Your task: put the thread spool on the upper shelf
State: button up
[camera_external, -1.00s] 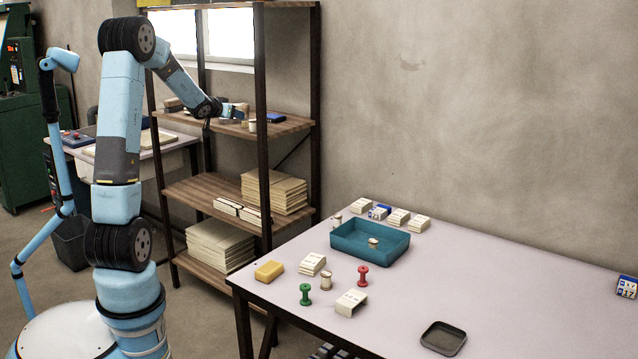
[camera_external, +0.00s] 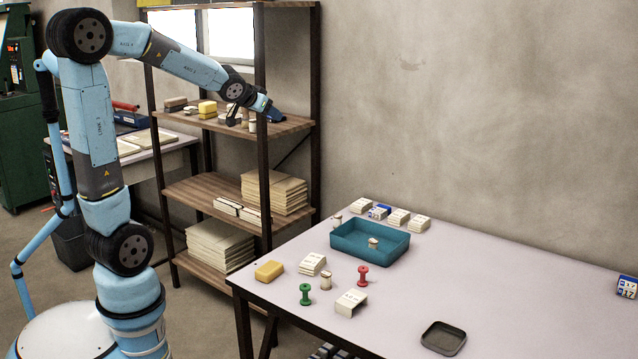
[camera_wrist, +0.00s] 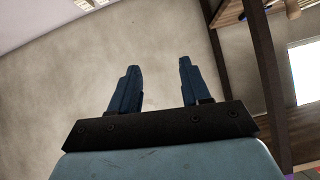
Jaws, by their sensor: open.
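A pale thread spool (camera_external: 252,126) stands on the upper wooden shelf (camera_external: 290,124), near its front right, just below and left of my gripper (camera_external: 273,114). My gripper is at the right end of that shelf, by the front post. In the wrist view my gripper (camera_wrist: 159,66) has its two blue fingers apart, with only wall between them. Other spools are on the table: a green one (camera_external: 305,294), a red one (camera_external: 363,275) and a cream one (camera_external: 326,281). Another small spool (camera_external: 373,243) is in the teal tray.
The teal tray (camera_external: 348,246) sits on the table (camera_external: 470,290), with boxes behind it and a yellow block (camera_external: 269,271) in front. A dark shallow dish (camera_external: 443,338) is near the front edge. The shelf post (camera_external: 262,180) is close to my arm. The table's right half is mostly clear.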

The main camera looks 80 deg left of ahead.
jog(key=s+d+m+h, duration=0.3)
jog(key=d, duration=1.8)
jog(key=s+d+f+m+g+h, duration=0.1)
jog(key=s+d+f+m+h, duration=0.1)
jog(key=s+d, duration=0.4)
jog(key=s+d+f+m+h, duration=0.1)
jog(key=s+d+m+h, duration=0.2)
jog(key=s+d, duration=0.4)
jog(key=d, duration=0.6)
jog(key=shift+f+g, duration=0.35)
jog(key=shift+g, duration=0.05)
